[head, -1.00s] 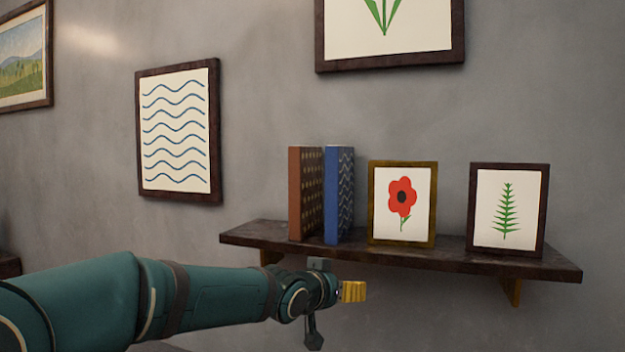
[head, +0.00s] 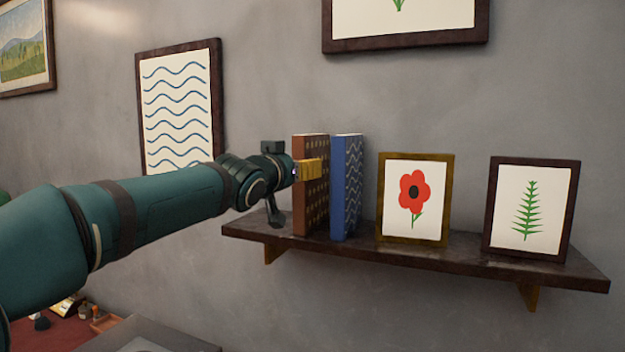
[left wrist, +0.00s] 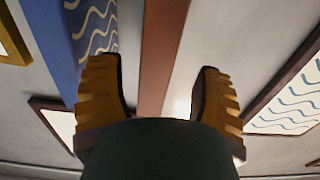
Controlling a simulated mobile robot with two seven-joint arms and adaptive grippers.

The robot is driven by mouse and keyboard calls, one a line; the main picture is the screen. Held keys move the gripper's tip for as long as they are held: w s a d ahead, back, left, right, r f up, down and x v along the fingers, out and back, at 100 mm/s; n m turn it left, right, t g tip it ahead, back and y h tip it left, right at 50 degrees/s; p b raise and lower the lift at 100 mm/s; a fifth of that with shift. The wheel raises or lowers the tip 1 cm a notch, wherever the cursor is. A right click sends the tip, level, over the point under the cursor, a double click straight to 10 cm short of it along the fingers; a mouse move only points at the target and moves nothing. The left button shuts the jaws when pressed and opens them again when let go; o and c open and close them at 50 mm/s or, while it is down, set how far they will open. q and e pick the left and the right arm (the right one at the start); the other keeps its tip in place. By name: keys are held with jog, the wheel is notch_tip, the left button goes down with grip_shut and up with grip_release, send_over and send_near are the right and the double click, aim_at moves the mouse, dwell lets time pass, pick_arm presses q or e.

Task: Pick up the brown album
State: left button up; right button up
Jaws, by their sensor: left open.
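The brown album (head: 317,212) stands upright on the wall shelf (head: 480,262), at the left of the row. Its spine (left wrist: 160,50) shows in the left wrist view, running down between my two fingers. My left gripper (head: 307,170) is at the album's spine, about mid-height. In the left wrist view the gripper (left wrist: 158,70) is open, with one yellow-padded finger on each side of the spine. In the head view a yellow finger covers part of the album's side. I cannot tell whether either finger touches it. My right gripper is not in view.
A blue album (head: 346,190) stands just right of the brown one, with a narrow gap; it also shows in the left wrist view (left wrist: 72,40). A framed red flower (head: 414,200) and a framed fern (head: 530,208) stand farther right. A wave picture (head: 178,100) hangs at left.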

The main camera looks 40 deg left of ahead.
pick_arm(q)
jog(key=p+x, duration=0.1)
jog(key=x, duration=0.4)
jog(key=shift+w+d, duration=0.1)
jog(key=shift+w, duration=0.15)
jog(key=c, duration=1.1)
jog(key=shift+r, duration=0.15)
grip_shut()
